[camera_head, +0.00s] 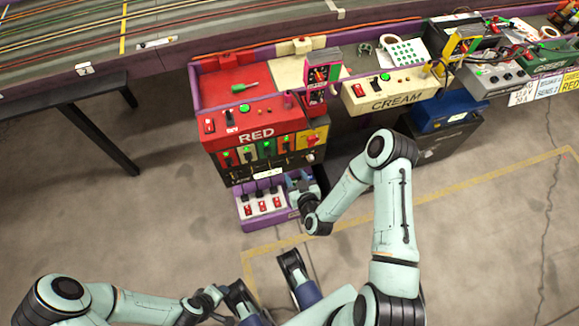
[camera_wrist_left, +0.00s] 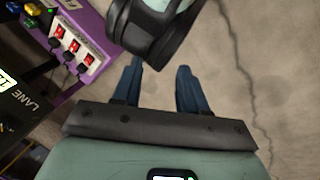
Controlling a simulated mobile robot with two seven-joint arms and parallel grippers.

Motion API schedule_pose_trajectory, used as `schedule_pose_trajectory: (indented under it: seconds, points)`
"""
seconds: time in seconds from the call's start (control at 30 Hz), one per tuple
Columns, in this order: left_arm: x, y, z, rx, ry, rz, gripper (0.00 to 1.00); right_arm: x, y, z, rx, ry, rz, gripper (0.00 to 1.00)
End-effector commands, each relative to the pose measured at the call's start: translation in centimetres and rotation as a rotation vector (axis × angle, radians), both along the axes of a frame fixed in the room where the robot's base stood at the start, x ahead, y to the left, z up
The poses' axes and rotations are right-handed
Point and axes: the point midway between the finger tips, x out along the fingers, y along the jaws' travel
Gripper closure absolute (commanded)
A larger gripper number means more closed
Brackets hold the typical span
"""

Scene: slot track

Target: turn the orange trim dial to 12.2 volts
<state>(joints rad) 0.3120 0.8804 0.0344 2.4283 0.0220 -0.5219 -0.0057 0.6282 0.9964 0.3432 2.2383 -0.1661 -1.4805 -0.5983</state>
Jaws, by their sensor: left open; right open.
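The red station (camera_head: 256,138) stands left of centre in the head view. On its right side is an orange-yellow panel (camera_head: 319,132) with a small reddish round knob (camera_head: 311,140). I cannot tell whether this knob is the orange trim dial, and no voltage can be read. My right gripper (camera_head: 299,178) is open, low at the station's right front, below that knob and by the lower purple switch unit. My left gripper (camera_wrist_left: 158,68) is open and empty in the left wrist view, with blue-grey fingers over bare floor. I cannot pick out its fingertips in the head view.
The purple unit (camera_head: 242,219) carries red switches and juts out low in front. A cream station (camera_head: 390,93) and a blue box (camera_head: 446,110) stand to the right. A mint and black arm part of mine (camera_wrist_left: 150,25) is close beyond the left fingers. The floor in front is clear.

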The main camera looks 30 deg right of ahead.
Motion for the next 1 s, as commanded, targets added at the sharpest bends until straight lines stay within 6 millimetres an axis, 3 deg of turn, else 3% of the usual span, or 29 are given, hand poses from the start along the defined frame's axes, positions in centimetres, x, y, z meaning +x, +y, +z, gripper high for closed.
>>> schedule_pose_trajectory:
  seconds: [0.1, 0.3, 0.73, 0.77, 0.9, 1.0]
  points:
    - [0.9, 0.5, -0.9, 0.012, -0.023, 0.011, 0.57, 2.3, -0.5, -1.2, -0.001, -0.002, -0.002, 0.53]
    - [2.1, 1.1, -1.6, 0.027, -0.054, 0.023, 0.57, 4.9, -1.0, -2.2, 0.002, 0.001, -0.002, 0.53]
    - [2.6, 1.3, -1.8, 0.033, -0.067, 0.029, 0.57, 5.9, -1.1, -2.5, 0.001, 0.002, 0.001, 0.53]
    - [2.6, 1.3, -1.8, 0.033, -0.068, 0.028, 0.57, 5.9, -1.1, -2.5, 0.002, 0.002, 0.001, 0.56]
    - [2.5, 1.3, -1.8, 0.033, -0.068, 0.028, 0.57, 5.9, -1.1, -2.5, 0.002, 0.002, 0.001, 1.00]
    - [2.5, 1.3, -1.8, 0.033, -0.067, 0.027, 0.57, 5.9, -1.1, -2.5, 0.002, 0.002, 0.001, 1.00]
